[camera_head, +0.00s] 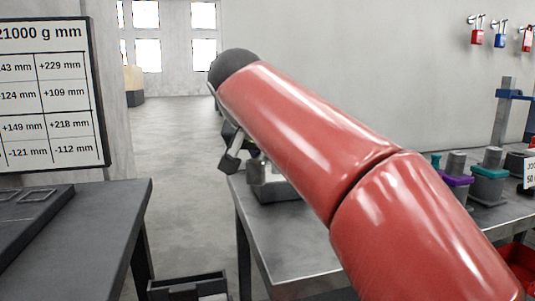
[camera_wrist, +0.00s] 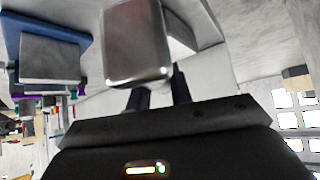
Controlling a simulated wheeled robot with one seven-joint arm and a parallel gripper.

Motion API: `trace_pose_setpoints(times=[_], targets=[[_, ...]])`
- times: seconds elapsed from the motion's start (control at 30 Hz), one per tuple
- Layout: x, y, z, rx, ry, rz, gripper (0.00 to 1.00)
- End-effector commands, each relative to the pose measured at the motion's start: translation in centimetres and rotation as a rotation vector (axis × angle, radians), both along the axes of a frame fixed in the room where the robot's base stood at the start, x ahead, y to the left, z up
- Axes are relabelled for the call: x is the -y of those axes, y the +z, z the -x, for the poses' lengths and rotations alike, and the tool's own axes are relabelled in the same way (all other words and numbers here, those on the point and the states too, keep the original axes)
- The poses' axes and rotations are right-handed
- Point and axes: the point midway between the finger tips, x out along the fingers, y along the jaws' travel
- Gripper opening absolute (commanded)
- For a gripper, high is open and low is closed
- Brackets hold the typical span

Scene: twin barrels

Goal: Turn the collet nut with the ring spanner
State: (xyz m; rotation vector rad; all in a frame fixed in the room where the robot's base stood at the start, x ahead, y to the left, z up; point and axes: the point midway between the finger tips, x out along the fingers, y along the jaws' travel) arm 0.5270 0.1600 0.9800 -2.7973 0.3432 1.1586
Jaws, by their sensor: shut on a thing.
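In the wrist view, my gripper's dark fingers (camera_wrist: 159,88) are close together behind a large, smooth grey metal piece (camera_wrist: 137,45), likely the held spanner. Its ring is not recognisable. A short grey cylinder (camera_head: 257,172) stands beside it on a dark base (camera_head: 283,190); I cannot tell whether it is the collet nut, or whether they touch.
The middle bench (camera_head: 284,237) carries purple-collared (camera_head: 455,179) and teal-collared (camera_head: 489,172) fixtures at right. A dark table (camera_head: 110,215) stands at left, with floor (camera_head: 185,190) between. An open dark bin (camera_head: 187,285) sits low in front. Padlocks (camera_head: 500,40) hang on the wall.

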Motion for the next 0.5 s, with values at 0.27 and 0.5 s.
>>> trace_pose_setpoints(times=[0.27, 0.5], targets=[[-1.1, 0.3, -0.4, -0.003, -0.08, 0.002, 0.0], [-1.9, 0.1, -0.7, -0.001, -0.161, 0.001, 0.0]])
